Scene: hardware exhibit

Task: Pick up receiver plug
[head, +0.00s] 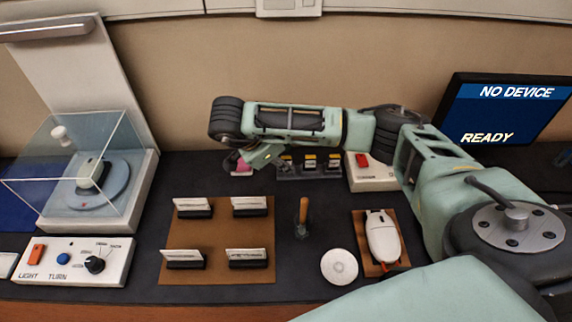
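My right arm comes in from the right and reaches across the back of the table. Its gripper (236,161) hangs below the wrist at the back, pointing down and left, partly hidden by the wrist. I cannot tell whether it is open or shut. A small pink item (243,167) shows right at its fingertips; I cannot tell whether it is held. A dark holder (310,174) with several small yellow-labelled pieces stands just right of the gripper. I cannot make out for certain which small piece is the receiver plug. My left gripper is not in view.
A white mouse (383,238) lies on a brown pad (362,226). A monitor (508,108) reads "NO DEVICE" and "READY". A brown board (218,273) holds several card stands. A wooden-handled tool (303,214), white disc (339,266), control box (75,262) and clear-covered display (130,190) stand around.

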